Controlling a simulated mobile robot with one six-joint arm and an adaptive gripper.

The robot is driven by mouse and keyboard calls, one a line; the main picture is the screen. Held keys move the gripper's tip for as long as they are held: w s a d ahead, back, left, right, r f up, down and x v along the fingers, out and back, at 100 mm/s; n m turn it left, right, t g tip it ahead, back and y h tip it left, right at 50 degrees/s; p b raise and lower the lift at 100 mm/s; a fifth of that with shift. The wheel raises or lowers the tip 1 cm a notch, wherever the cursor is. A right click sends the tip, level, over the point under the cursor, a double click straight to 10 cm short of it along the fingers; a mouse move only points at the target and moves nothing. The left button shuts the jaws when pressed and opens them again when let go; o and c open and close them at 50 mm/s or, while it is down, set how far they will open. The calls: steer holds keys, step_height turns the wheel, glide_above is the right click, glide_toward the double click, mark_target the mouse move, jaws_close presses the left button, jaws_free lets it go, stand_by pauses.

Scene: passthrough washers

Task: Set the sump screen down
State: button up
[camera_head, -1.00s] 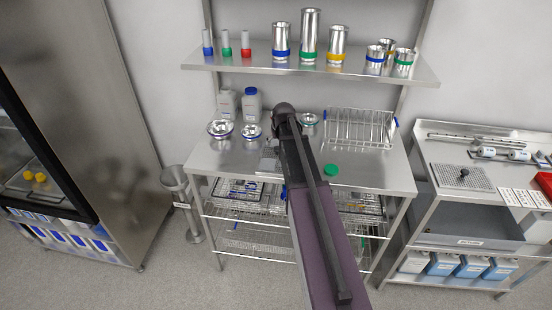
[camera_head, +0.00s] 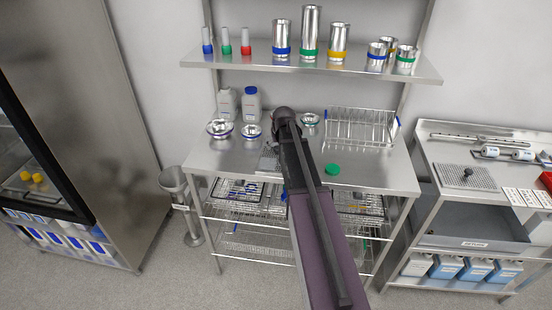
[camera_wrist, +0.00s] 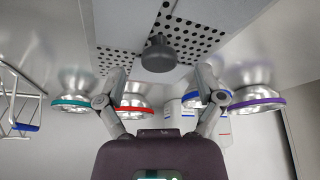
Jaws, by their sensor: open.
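The sump screen is a perforated metal plate with a dark round knob (camera_wrist: 158,54). In the wrist view, its perforated plate (camera_wrist: 192,38) lies on the steel surface of the middle bench. In the head view, a perforated patch of the plate (camera_head: 268,159) shows just left of my arm, which hides the rest. My gripper (camera_wrist: 160,76) is open, with one finger on each side below the knob in the wrist view. No contact between the fingers and the knob is visible. The fingertips are hidden in the head view.
Steel bowls with purple (camera_head: 219,128), blue (camera_head: 251,131) and green (camera_head: 310,119) rims stand around the plate; a red-rimmed one (camera_wrist: 135,105) shows in the wrist view. A wire rack (camera_head: 362,127) and green disc (camera_head: 332,169) lie right. Another knobbed plate (camera_head: 466,177) is on the right bench.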

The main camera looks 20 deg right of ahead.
steer(key=shift+b+x, duration=0.75)
steer(key=shift+x, duration=0.35)
jaws_close()
